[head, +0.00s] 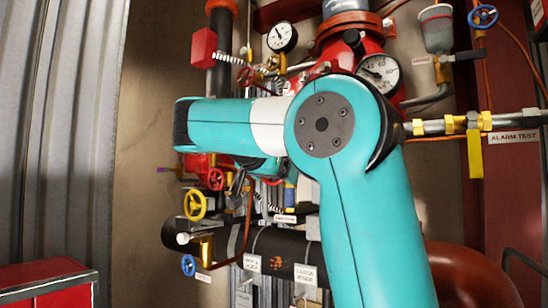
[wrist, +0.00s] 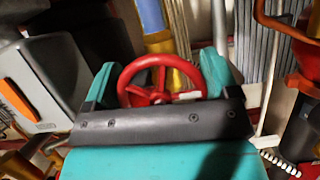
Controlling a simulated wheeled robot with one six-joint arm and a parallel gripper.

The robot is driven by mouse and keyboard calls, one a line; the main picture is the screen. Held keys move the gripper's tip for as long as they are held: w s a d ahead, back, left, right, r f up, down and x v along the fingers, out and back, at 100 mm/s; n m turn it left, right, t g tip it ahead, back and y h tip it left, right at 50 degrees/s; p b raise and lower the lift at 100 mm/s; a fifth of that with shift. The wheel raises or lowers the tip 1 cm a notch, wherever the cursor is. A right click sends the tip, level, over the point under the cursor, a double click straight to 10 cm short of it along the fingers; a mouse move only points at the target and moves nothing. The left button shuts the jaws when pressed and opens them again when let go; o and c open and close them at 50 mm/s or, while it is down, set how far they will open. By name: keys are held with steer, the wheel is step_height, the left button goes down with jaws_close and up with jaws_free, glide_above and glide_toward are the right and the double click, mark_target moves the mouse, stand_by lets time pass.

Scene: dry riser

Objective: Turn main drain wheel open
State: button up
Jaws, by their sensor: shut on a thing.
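A red handwheel (wrist: 160,95) with spokes sits between the two teal fingers of my gripper (wrist: 161,80) in the wrist view. The fingers are shut on the wheel's rim, one at each side. The dark gripper bar covers the wheel's lower part. No readable label shows which wheel is the main drain.
In the head view, a smaller red wheel (head: 215,179), a yellow wheel (head: 195,205) and a blue wheel (head: 188,265) stand left of my arm. Gauges (head: 281,37) and pipes crowd behind. A red box (head: 45,283) is at lower left. A grey box (wrist: 40,80) is close by in the wrist view.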

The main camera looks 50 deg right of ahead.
steer(key=n+g+p, duration=0.1)
steer(key=n+p, duration=0.1)
steer(key=p, duration=0.3)
steer(key=shift+s+r+g, duration=0.1)
steer(key=shift+s+g, duration=0.05)
steer(key=shift+g, duration=0.15)
steer(key=shift+f+p, duration=0.2)
steer(key=shift+p, duration=0.2)
steer(key=o, duration=0.8)
steer(key=shift+r, duration=0.1)
